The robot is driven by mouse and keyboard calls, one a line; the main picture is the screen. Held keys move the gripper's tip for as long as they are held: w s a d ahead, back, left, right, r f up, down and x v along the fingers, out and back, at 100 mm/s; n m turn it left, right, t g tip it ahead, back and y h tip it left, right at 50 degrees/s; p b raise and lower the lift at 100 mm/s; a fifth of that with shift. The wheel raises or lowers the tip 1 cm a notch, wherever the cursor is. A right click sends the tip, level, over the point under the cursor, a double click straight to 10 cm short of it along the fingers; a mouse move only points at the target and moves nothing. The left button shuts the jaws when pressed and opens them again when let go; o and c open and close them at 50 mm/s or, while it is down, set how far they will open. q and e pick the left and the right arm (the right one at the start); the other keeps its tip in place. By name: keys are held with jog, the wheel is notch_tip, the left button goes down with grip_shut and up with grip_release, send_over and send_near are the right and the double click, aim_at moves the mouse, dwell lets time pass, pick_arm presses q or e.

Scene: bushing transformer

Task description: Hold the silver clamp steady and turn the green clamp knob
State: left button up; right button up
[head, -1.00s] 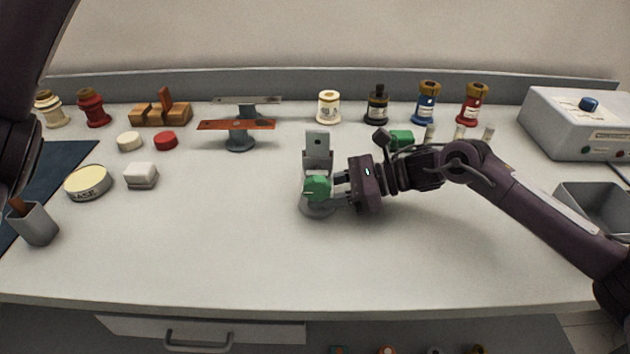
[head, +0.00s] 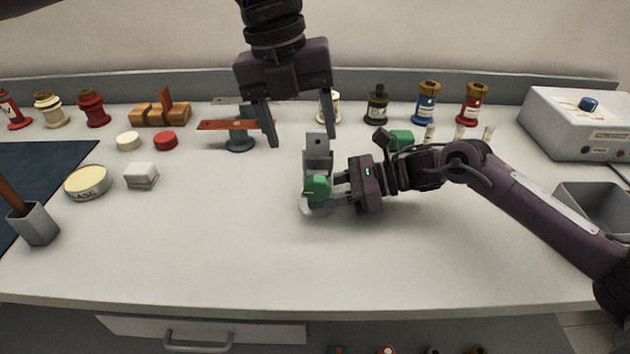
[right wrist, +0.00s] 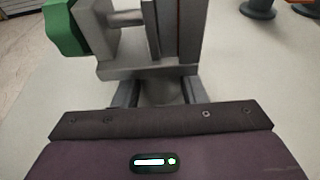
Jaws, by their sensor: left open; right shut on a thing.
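The silver clamp (head: 317,155) stands upright on a round base near the middle of the table. Its green knob (head: 317,187) faces the front of the table. My right gripper (head: 341,189) comes from the right and is shut on the clamp's lower part. In the right wrist view the clamp (right wrist: 150,70) sits between the fingers, with the green knob (right wrist: 64,28) at upper left. My left gripper (head: 302,138) hangs from above, open and empty, fingers pointing down. It is above and behind the clamp, apart from the knob.
A stand with an orange-red bar (head: 237,125) is left of the clamp. Several bottles and spools line the back, including a blue one (head: 426,104). A green block (head: 401,139) lies behind my right wrist. A grey control box (head: 575,125) stands at right. The front table is clear.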

aim_at(314, 180)
pick_arm(q)
jog(key=f, duration=0.3)
jog(key=d+f, duration=0.1)
jog(key=f, duration=0.3)
jog(key=d+f, duration=0.1)
jog(key=f, duration=0.2)
jog(key=shift+f, duration=0.4)
jog(key=c, duration=1)
